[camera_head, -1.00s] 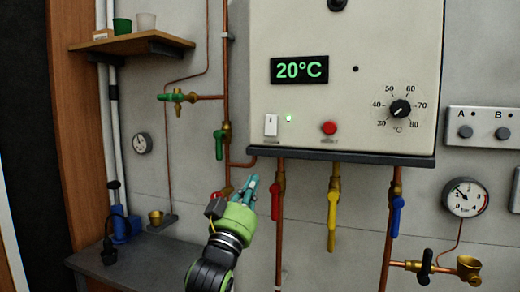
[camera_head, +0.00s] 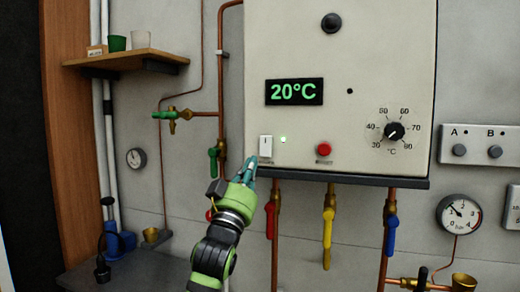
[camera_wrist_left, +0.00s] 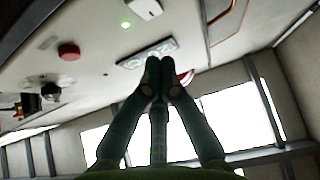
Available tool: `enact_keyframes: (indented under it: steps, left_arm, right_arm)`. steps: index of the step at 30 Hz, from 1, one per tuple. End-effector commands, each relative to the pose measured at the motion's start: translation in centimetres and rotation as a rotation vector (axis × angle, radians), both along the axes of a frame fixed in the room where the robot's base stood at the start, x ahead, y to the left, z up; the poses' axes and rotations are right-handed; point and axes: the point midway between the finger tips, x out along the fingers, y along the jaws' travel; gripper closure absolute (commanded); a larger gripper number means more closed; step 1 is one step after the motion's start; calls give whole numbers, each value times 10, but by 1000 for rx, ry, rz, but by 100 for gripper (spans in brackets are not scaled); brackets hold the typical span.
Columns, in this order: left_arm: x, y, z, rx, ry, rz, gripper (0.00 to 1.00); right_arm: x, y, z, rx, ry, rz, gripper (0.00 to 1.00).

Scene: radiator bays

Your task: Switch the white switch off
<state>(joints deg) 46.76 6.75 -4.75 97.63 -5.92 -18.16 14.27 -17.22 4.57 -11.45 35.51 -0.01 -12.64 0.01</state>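The white switch (camera_head: 265,146) is a small upright rocker at the lower left of the cream boiler panel (camera_head: 300,40), and a green light (camera_head: 283,139) glows beside it. In the left wrist view the switch (camera_wrist_left: 147,8) is at the top edge. My left gripper (camera_head: 250,161) is just below and left of the switch in the head view. Its teal fingertips meet in the left wrist view (camera_wrist_left: 160,62), shut with nothing seen between them. I cannot tell whether they touch the panel. My right gripper is not in view.
A red button (camera_head: 323,149), a dial (camera_head: 394,131) and a 20°C display (camera_head: 294,92) share the panel. A dark ledge (camera_head: 350,180) runs under it. Pipes with a red valve handle (camera_head: 270,220) and a green valve handle (camera_head: 212,166) are close to my left gripper.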

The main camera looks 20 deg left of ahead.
Motion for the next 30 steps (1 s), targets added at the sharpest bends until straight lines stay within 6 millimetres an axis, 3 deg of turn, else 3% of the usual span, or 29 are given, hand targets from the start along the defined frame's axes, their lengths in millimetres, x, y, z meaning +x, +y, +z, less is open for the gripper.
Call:
enact_keyframes:
  steps: [1,5,12,30]
  left_arm:
    - [9,-1,13,-1,1,-1,100]
    - [30,-1,27,-1,2,-1,100]
    - [57,-2,17,-2,2,1,100]
    - [67,-2,11,-1,-2,1,100]
  right_arm:
    - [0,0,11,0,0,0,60]
    - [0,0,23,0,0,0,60]
    - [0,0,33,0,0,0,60]
    - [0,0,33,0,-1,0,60]
